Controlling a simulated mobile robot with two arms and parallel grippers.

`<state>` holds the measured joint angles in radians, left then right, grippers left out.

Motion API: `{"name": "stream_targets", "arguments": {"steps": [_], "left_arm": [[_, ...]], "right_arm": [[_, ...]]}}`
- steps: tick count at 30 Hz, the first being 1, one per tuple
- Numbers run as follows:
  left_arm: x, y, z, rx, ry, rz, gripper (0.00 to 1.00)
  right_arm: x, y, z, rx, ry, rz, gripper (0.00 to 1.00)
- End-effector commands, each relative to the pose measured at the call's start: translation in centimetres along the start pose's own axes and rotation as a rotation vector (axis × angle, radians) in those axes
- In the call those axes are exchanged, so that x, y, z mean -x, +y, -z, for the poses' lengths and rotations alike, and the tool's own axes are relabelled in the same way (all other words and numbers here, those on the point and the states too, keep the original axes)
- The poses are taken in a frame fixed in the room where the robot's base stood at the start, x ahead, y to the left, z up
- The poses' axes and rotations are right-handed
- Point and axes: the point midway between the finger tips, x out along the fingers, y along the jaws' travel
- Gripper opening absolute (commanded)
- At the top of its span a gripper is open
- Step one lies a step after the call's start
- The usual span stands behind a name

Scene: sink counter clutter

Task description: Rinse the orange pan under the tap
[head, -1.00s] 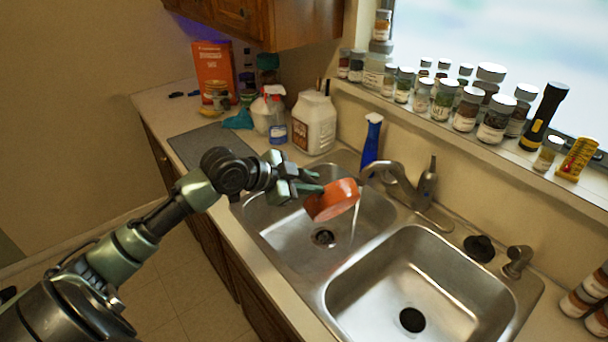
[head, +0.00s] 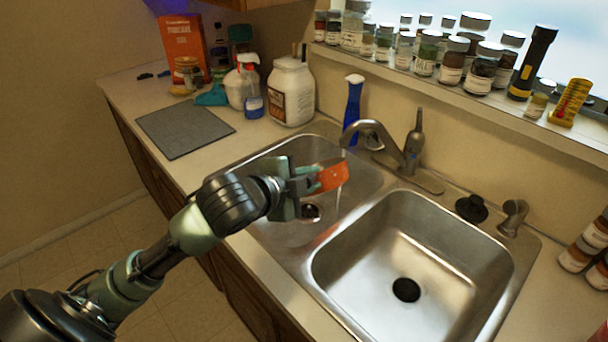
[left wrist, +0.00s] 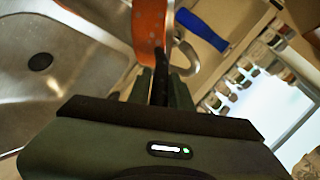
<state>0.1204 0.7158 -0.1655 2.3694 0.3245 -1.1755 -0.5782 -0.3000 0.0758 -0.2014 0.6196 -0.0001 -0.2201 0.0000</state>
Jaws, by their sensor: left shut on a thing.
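The orange pan (head: 332,177) is over the left basin of the sink, below the mouth of the tap (head: 370,130). A thin stream of water falls from the tap at the pan and on into the basin. My left gripper (head: 305,178) is shut on the pan's handle and holds the pan above the basin floor, tilted. In the left wrist view the pan (left wrist: 150,25) shows at the top, with its dark handle between my fingers (left wrist: 160,92). The pan's inside is mostly hidden. My right gripper is not in view.
The right basin (head: 400,250) is empty. A white jug (head: 291,92) and other bottles stand at the back left, near a grey mat (head: 185,130). Several jars line the window sill (head: 470,105).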

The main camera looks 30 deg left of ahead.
Motion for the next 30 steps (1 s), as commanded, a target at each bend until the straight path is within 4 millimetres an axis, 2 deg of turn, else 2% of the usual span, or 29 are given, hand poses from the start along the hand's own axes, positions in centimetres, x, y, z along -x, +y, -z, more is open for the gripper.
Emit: {"name": "stream_targets", "arguments": {"steps": [3,18,30], "left_arm": [[-0.4,1.7,0.2,-0.059,-0.009,0.038,0.0],[-1.9,7.3,0.0,-0.29,-0.066,0.179,0.0],[-3.4,10.6,-1.2,-0.441,-0.106,0.27,0.0]], "right_arm": [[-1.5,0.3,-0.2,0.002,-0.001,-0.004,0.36],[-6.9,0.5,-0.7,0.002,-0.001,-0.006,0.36],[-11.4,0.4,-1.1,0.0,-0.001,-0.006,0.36]]}}
